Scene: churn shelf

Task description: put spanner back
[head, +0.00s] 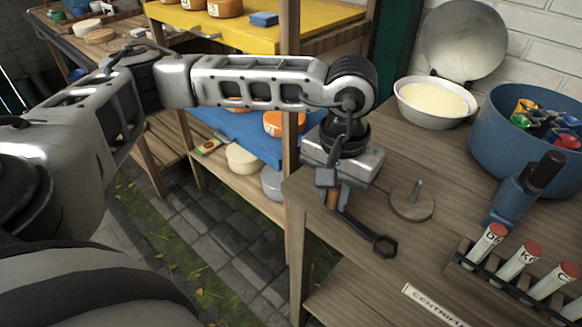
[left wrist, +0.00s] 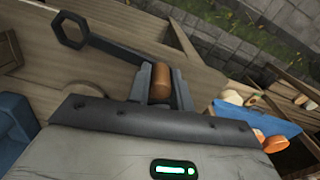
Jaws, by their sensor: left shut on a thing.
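The spanner (head: 366,231) is dark grey with a hexagonal ring end and a brown grip. My left gripper (head: 334,192) is shut on the brown grip, near the left edge of the wooden table. In the left wrist view the brown grip sits between the fingers of my left gripper (left wrist: 161,86). The dark shank of the spanner (left wrist: 105,48) runs up and left to the ring end. The ring end is over the tabletop; I cannot tell whether it touches. A round wooden base with an upright peg (head: 413,204) stands right of the gripper. My right gripper is not in view.
On the table (head: 385,285) are a white bowl (head: 436,103), a blue tub (head: 502,137) of colourful items, a blue tool (head: 523,192) and a rack of red-capped tubes (head: 518,263). Shelves with cheese wheels (head: 243,158) stand left.

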